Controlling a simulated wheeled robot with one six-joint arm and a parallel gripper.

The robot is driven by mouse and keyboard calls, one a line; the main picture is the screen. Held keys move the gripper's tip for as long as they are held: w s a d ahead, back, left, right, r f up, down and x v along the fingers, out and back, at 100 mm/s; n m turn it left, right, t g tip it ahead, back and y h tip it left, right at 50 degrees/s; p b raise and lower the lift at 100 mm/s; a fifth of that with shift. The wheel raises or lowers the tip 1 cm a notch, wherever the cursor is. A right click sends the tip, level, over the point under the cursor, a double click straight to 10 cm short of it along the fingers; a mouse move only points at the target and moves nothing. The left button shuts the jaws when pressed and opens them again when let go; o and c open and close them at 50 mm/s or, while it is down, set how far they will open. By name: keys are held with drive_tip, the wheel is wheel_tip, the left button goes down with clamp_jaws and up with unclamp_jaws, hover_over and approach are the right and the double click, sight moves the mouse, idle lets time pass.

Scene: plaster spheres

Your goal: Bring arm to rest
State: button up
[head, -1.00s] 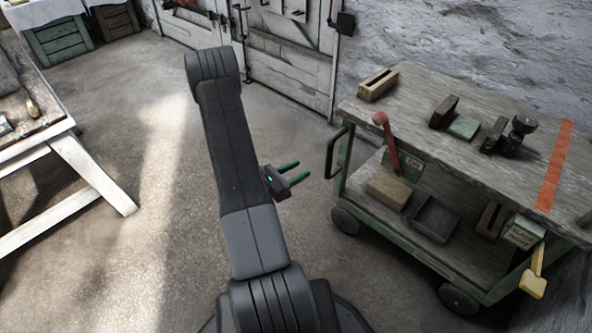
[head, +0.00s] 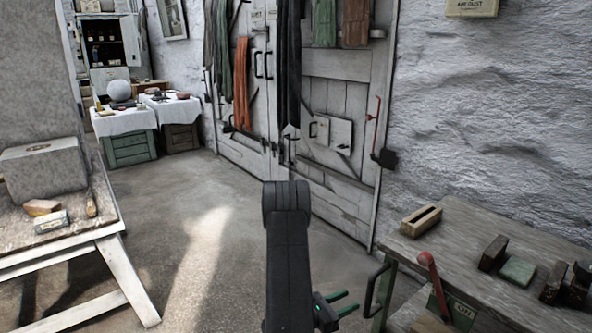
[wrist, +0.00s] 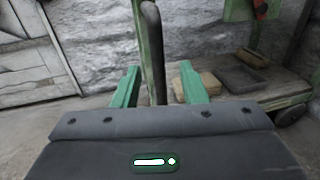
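My gripper (head: 343,302) shows at the bottom of the head view, to the right of my dark arm link and just left of the cart's handle. Its two green fingers point right. In the wrist view the green fingers (wrist: 158,88) stand well apart with nothing held between them. The cart's dark upright handle bar shows beyond them, between the fingers in the picture; I cannot tell how close it is.
The wooden-topped cart (head: 462,222) stands at the right, with its red lever (head: 432,275). A worktable (head: 60,235) stands at the left. White double doors (head: 340,135) close the back wall. The concrete floor (head: 205,205) between is clear.

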sight(369, 291)
drive_tip(key=b+x, duration=0.2)
drive_tip(key=x, duration=0.7)
drive_tip(key=shift+w+d, duration=0.25)
drive_tip(key=shift+d, duration=0.05)
drive_tip(key=shift+s, duration=0.1)
